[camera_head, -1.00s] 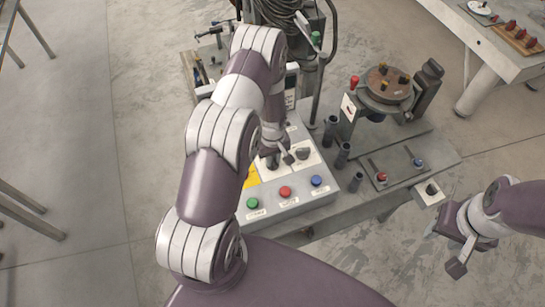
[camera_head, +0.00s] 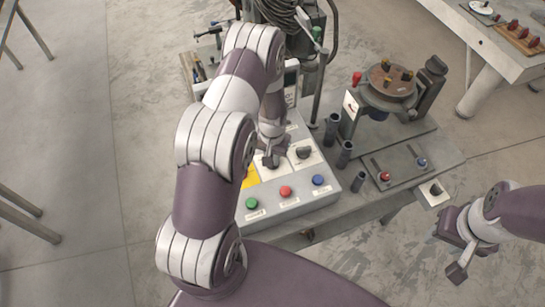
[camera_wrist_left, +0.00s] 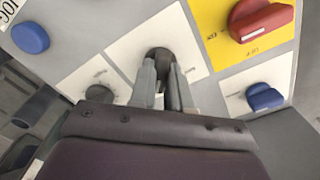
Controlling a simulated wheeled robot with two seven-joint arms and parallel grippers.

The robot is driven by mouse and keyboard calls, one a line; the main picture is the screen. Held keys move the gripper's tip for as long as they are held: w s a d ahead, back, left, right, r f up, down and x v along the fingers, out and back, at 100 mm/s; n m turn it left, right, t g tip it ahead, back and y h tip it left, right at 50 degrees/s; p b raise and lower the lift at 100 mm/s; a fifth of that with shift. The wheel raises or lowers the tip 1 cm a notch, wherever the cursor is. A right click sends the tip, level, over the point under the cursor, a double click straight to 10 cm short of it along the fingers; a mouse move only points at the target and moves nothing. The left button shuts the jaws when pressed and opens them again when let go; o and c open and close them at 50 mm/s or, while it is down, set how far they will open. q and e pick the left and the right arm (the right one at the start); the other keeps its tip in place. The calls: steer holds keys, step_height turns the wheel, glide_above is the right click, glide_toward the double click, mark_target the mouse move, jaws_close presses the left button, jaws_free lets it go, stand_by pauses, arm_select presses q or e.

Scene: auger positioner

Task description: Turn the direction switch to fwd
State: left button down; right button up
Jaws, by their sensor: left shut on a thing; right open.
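The control panel (camera_head: 330,200) stands on the bench, with black rotary knobs on white plates. My left gripper (camera_head: 270,163) reaches down onto the knob in the panel's middle left. In the left wrist view its two fingers (camera_wrist_left: 166,90) are shut on that dark round knob (camera_wrist_left: 160,54), one on each side. The knob's pointer and label are mostly hidden by the fingers, so I cannot read its setting. A second black knob (camera_head: 303,152) sits just right of the gripper. My right gripper (camera_head: 448,256) is open and empty, off the bench's right side.
Green (camera_head: 252,203), red (camera_head: 286,192) and blue (camera_head: 318,180) buttons line the panel's front. A red switch (camera_wrist_left: 262,20) on a yellow plate and a blue switch (camera_wrist_left: 262,97) are close to the left fingers. A round fixture (camera_head: 390,82) stands right of the panel.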

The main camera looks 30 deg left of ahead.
arm_select(q)
steer(key=shift+r+m, duration=0.1)
steer(key=shift+m, duration=0.4)
steer(key=c, duration=1.1)
jaws_free()
steer(key=shift+r, duration=0.1)
step_height(320, 180, up, 12)
steer(key=b, duration=0.3)
steer(key=shift+r, duration=0.25)
